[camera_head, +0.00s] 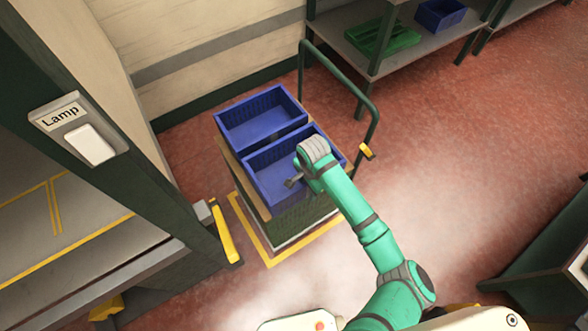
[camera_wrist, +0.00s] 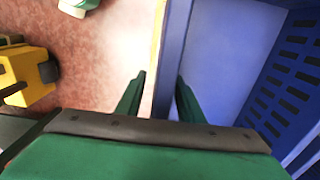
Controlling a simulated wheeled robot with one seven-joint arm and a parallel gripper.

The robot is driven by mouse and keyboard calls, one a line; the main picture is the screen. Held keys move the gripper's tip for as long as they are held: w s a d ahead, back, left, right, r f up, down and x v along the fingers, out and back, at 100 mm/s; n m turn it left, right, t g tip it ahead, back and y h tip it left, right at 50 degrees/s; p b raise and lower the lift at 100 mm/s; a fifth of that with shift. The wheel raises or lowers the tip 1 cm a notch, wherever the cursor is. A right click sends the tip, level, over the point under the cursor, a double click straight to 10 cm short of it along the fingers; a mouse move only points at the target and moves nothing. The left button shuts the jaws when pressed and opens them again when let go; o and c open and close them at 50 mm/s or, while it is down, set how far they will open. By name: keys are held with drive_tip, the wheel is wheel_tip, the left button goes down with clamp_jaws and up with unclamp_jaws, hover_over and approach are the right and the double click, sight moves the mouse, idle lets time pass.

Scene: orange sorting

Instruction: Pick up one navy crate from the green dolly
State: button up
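Two empty navy crates stand side by side on the green dolly (camera_head: 238,172), which has a tall green handle. The far crate (camera_head: 246,126) is clear of my arm. My gripper (camera_head: 293,182) is at the front wall of the near crate (camera_head: 262,188), and my forearm covers that crate's right part. In the wrist view my gripper (camera_wrist: 158,98) is open, its green fingers on either side of the blue crate wall (camera_wrist: 174,50). A gap shows between the left finger and the wall. Contact of the right finger is unclear.
A post with a lamp switch (camera_head: 90,144) and a grey bench (camera_head: 60,240) stand at left. A shelf (camera_head: 345,42) at the back holds a green crate (camera_head: 385,40) and a blue crate (camera_head: 440,14). The red floor right of the dolly is free.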

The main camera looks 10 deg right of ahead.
clamp_jaws()
drive_tip(key=shift+r, duration=0.1)
